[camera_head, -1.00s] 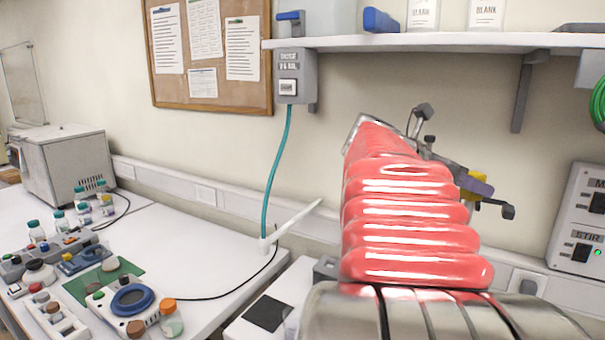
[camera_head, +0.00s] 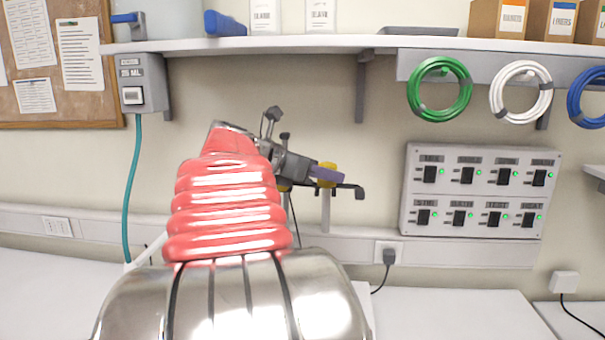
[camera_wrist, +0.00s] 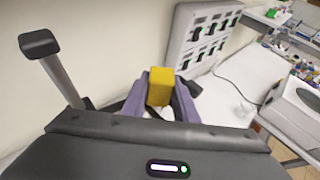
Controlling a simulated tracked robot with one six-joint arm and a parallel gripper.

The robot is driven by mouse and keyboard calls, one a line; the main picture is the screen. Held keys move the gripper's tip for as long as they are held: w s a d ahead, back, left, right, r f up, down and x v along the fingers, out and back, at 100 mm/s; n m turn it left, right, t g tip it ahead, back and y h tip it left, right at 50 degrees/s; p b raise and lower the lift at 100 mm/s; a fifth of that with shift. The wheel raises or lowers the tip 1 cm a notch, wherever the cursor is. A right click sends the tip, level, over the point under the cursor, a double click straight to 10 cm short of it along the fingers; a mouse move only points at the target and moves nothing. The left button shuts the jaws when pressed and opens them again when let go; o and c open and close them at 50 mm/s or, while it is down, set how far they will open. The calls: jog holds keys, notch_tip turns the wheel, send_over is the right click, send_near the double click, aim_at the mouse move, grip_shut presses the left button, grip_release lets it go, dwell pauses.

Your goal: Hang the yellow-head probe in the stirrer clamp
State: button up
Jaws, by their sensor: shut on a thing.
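The yellow-head probe is in my gripper: its yellow head (camera_wrist: 161,84) sits between the two purple fingers in the wrist view. In the head view the yellow head (camera_head: 328,167) shows behind a purple finger, and a grey stem (camera_head: 325,212) hangs roughly upright below it. My gripper (camera_head: 327,174) is shut on the head, raised in front of the back wall; it also shows in the wrist view (camera_wrist: 160,96). A smaller yellow patch (camera_head: 284,187) shows beside my arm; I cannot tell what it is.
A switch panel (camera_head: 480,192) is on the wall to the right. A shelf (camera_head: 290,45) with hanging coils, including a green one (camera_head: 440,89), runs above. A teal hose (camera_head: 132,190) hangs at the left.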

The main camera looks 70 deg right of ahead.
jog(key=o, duration=1.1)
jog(key=v, duration=1.3)
jog(key=shift+w+a+r, duration=0.2)
jog(key=shift+a, duration=0.05)
